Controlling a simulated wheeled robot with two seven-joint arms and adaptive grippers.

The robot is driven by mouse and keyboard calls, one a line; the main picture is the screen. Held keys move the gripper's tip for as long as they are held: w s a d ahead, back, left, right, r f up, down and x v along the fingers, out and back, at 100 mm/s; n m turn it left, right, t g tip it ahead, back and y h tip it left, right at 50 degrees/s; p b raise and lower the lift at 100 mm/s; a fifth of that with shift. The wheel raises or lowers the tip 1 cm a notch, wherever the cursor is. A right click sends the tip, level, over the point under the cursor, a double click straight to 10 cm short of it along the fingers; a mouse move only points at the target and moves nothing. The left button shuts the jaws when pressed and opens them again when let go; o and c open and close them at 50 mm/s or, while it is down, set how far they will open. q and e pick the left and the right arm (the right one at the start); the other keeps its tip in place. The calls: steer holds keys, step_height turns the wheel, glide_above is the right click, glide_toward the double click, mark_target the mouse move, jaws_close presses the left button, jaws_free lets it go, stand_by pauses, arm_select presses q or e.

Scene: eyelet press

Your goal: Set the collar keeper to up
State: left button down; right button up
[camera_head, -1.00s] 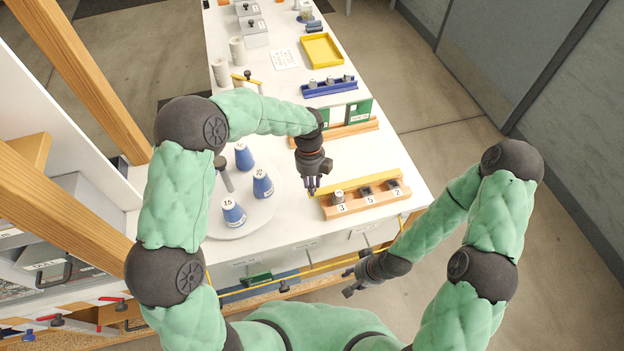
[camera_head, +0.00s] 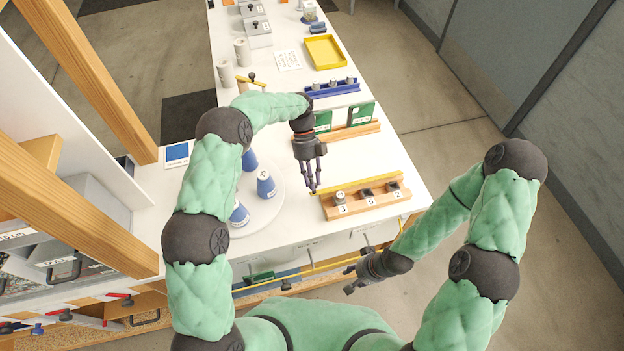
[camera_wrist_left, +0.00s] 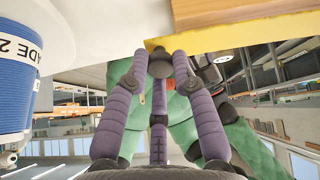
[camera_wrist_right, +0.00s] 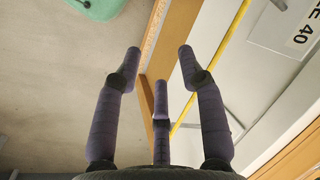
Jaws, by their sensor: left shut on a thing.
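A yellow bar (camera_head: 356,182) lies along the back of a wooden rack (camera_head: 372,207) with labels 3, 5 and 2. It may be the collar keeper; no label confirms this. My left gripper (camera_head: 314,188) reaches down at the bar's left end. In the left wrist view the fingertips (camera_wrist_left: 158,58) close around a dark rounded piece (camera_wrist_left: 160,67) beside the yellow edge (camera_wrist_left: 188,39); it looks like a knob, and how it joins the bar is hidden. My right gripper (camera_head: 356,278) is open and empty in front of the table's front edge; its spread fingers (camera_wrist_right: 160,75) show in the right wrist view.
Green cards (camera_head: 361,113) in a wooden holder, a blue rack (camera_head: 332,90) and a yellow tray (camera_head: 325,50) stand farther back. White table is clear between the two wooden racks.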

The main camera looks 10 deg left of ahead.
arm_select(q)
steer(key=shift+s+d+r, duration=0.1)
steer(key=shift+d, duration=0.05)
steer(key=c, duration=1)
jaws_free()
steer(key=shift+r, duration=0.1)
steer(key=v, duration=1.1)
steer(key=shift+w+r, duration=0.2)
steer(key=shift+w, duration=0.15)
